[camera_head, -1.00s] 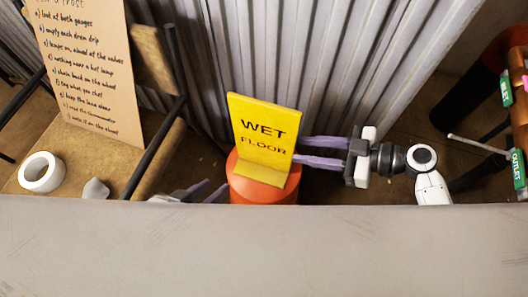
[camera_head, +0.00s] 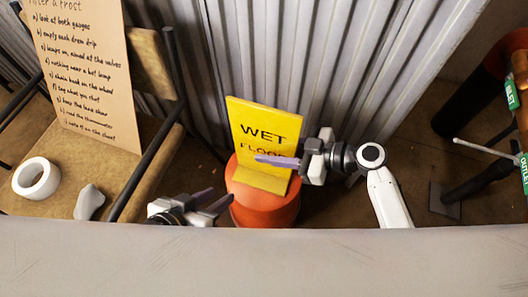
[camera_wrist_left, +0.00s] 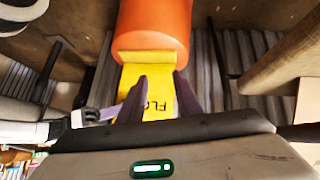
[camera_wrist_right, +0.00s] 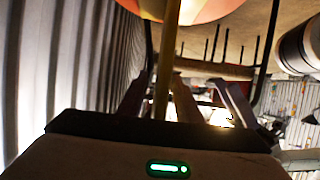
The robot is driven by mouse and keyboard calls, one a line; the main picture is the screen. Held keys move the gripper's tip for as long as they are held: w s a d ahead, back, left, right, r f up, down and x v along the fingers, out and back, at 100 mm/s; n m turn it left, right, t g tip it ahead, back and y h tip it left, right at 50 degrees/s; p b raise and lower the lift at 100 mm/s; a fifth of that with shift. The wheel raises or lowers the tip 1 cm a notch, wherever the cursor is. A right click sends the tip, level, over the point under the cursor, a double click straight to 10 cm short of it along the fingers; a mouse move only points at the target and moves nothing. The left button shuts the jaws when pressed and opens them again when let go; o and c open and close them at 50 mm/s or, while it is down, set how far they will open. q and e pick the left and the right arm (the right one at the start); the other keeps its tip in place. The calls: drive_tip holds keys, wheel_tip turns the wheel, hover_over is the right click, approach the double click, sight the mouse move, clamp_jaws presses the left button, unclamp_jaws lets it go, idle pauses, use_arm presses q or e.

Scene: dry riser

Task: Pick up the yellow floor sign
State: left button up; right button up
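The yellow floor sign (camera_head: 262,128), lettered WET FLOOR, stands upright on an orange round drum (camera_head: 262,208). My right gripper (camera_head: 268,160) reaches in from the right at the sign's edge. One finger crosses in front of the lower lettering; the other is hidden in the head view. In the right wrist view the sign (camera_wrist_right: 164,75) appears edge-on as a thin strip between the spread fingers. My left gripper (camera_head: 222,202) is open and empty, low at the left of the drum. Its spread fingers overlap the sign (camera_wrist_left: 150,72) in the left wrist view.
A corrugated metal wall (camera_head: 310,70) stands close behind the sign. At the left, a chair (camera_head: 110,165) bears a lettered board (camera_head: 85,80), a white tape roll (camera_head: 36,178) and a grey lump (camera_head: 89,203). Pipes with green tags (camera_head: 511,92) are at the right.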

clamp_jaws()
